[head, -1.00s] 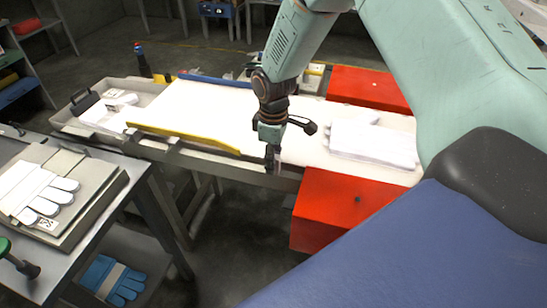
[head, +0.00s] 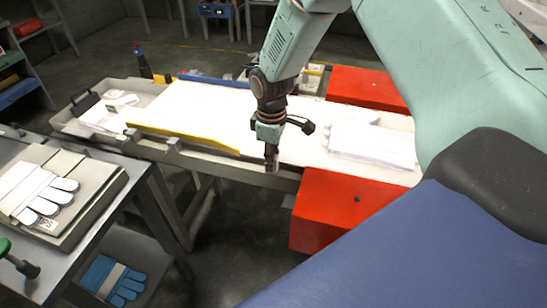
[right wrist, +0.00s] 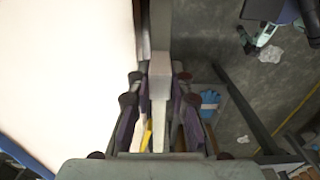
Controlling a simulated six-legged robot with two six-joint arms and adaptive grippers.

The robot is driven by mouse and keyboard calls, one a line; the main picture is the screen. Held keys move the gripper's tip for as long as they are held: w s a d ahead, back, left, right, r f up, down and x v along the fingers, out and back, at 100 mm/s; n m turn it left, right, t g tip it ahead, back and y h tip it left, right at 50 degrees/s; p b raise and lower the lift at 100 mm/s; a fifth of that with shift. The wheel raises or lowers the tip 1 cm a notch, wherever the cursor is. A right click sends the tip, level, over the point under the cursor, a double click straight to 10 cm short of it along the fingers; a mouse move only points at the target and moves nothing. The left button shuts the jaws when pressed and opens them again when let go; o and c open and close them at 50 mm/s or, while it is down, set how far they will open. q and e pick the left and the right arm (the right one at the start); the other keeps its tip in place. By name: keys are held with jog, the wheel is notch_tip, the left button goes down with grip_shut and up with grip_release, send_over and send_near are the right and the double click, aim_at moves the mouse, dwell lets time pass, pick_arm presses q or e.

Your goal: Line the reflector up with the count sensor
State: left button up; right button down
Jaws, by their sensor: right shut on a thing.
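My right gripper (head: 271,160) points down at the near edge of the conveyor, just left of the front red box. In the right wrist view its fingers (right wrist: 160,98) are closed around a small pale block (right wrist: 160,68), which looks like the reflector on its bracket. The block stands beside the conveyor's side rail. The gripper hides most of it in the head view. A small pale device (head: 313,70) at the far side of the belt may be the count sensor, but it is partly behind my arm and I cannot be sure. My left gripper is out of view.
The white belt (head: 200,105) has a yellow guide (head: 185,138) and a blue guide (head: 215,80). White gloves (head: 372,145) lie on its right part. Red boxes (head: 325,210) (head: 366,88) flank it. A bench with a glove tray (head: 100,205) stands at left.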

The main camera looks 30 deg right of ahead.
jog(key=shift+w+a, duration=1.05)
jog(key=shift+w, duration=0.2)
jog(key=c, duration=1.2)
grip_release()
notch_tip(320, 180, up, 12)
jog(key=shift+f, duration=0.1)
